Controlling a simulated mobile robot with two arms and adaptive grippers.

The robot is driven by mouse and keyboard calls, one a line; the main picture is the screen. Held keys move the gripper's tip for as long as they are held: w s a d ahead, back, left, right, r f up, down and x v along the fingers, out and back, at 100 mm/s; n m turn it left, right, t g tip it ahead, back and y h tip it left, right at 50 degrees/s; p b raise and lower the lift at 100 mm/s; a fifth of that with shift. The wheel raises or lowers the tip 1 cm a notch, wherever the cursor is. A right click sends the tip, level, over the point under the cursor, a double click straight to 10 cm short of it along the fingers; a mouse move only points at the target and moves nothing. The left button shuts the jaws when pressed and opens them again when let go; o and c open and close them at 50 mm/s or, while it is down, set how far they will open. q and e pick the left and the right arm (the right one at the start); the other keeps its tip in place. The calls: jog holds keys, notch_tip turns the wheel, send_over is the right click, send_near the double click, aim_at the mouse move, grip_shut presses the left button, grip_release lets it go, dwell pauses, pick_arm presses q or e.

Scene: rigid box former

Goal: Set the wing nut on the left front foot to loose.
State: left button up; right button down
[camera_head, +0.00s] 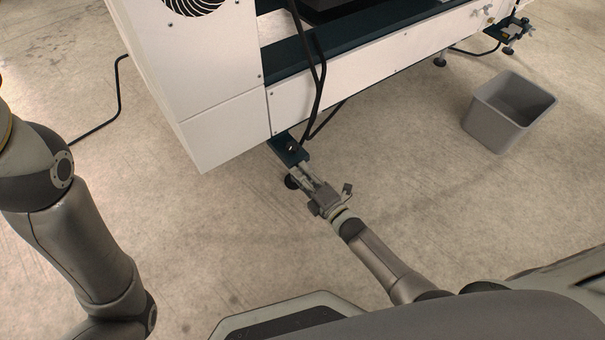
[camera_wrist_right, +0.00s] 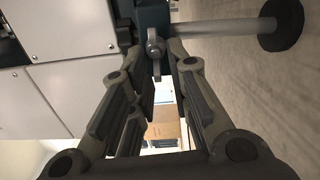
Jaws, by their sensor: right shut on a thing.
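The left front foot (camera_head: 292,181) is a dark round pad below the machine's corner bracket (camera_head: 288,150). In the right wrist view the foot pad (camera_wrist_right: 281,25) shows at the upper right, on a grey rod (camera_wrist_right: 222,30). The metal wing nut (camera_wrist_right: 155,46) sits where that rod meets the dark bracket. My right gripper (camera_head: 304,168) reaches the bracket from the lower right. In the wrist view its fingertips (camera_wrist_right: 157,56) are shut on the wing nut, one on each side. The wing nut is too small to make out in the head view. My left gripper is out of view; only its arm shows.
A grey bin (camera_head: 490,125) stands on the floor at the right. The concrete floor around the foot is clear.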

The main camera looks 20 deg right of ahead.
jog(key=c, duration=1.6)
grip_release()
jog(key=shift+c, duration=0.2)
